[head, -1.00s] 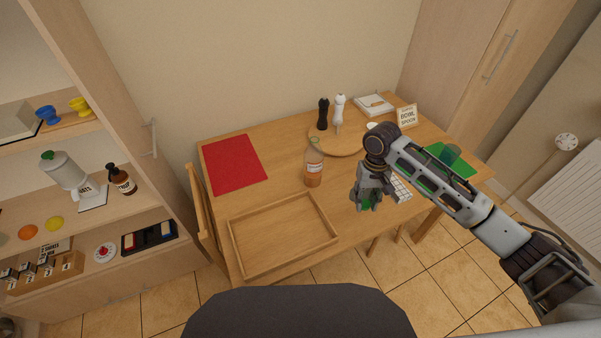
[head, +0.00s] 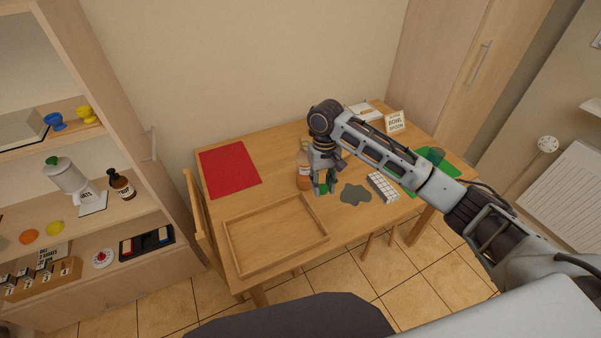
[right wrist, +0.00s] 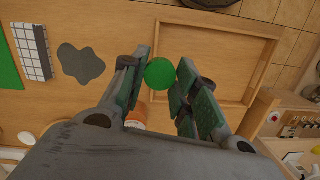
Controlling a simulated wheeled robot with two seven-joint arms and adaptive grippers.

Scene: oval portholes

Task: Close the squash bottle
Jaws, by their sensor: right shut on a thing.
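The squash bottle (head: 303,170) stands upright on the table, orange with a pale label. Its top is partly hidden behind my right gripper in the head view. In the right wrist view only a bit of the orange bottle (right wrist: 137,117) shows, behind the fingers. My right gripper (head: 323,190) points down just right of the bottle, in front of it. It is shut on a round green cap (right wrist: 160,73), held between the fingertips above the table. I cannot tell whether cap or fingers touch the bottle. My left gripper is not in view.
An empty wooden tray (head: 233,263) lies at the front left, a red mat (head: 230,168) behind it. A grey blot-shaped mat (head: 355,194), a white gridded block (head: 382,187) and a green mat (head: 446,167) lie to the right. A sign (head: 395,122) stands at the back.

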